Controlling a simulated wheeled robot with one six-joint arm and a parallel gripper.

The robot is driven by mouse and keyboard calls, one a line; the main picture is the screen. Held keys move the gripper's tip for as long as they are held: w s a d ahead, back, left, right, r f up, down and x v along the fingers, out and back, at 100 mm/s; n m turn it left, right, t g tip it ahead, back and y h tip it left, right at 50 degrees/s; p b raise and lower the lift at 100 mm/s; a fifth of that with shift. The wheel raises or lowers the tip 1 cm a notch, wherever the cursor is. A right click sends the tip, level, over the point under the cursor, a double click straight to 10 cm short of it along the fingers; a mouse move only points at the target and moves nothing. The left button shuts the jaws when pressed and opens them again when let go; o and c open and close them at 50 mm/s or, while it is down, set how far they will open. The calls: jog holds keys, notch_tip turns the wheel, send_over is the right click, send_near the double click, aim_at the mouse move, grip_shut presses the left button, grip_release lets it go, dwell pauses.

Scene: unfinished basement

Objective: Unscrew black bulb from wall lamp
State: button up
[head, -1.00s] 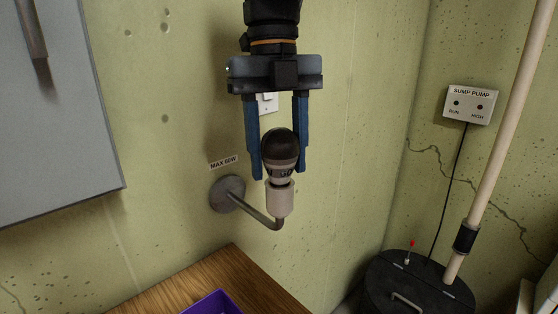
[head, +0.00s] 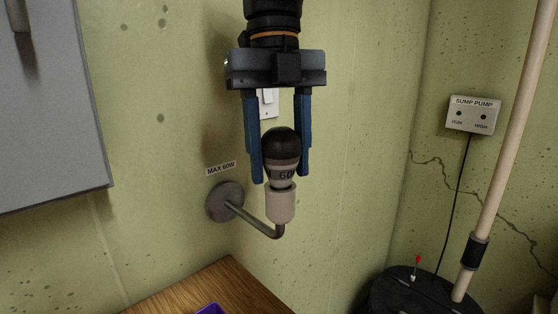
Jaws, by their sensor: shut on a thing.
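The black bulb (head: 282,146) stands upright in the pale socket (head: 281,206) of the wall lamp. Its top is black, and its lighter lower part carries partly visible print reading "60". The lamp's grey arm (head: 255,222) runs from a round wall plate (head: 225,202) to below the socket. My gripper (head: 281,170) points straight down over the bulb, with one blue finger on each side of it. It is shut on the bulb. A narrow band of the bulb's neck shows above the socket rim. How far the thread is engaged is hidden.
A "MAX 60W" label (head: 221,168) and a white switch (head: 267,103) are on the wall behind. A grey panel (head: 50,110) hangs at left. A wooden top (head: 225,290) with a purple container (head: 210,309) lies below. A sump pump box (head: 473,115), pipe and black lid are at right.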

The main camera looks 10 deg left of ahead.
jog(key=shift+s, duration=0.1)
jog(key=o, duration=1.1)
jog(key=shift+s, duration=0.1)
jog(key=shift+r, duration=0.15)
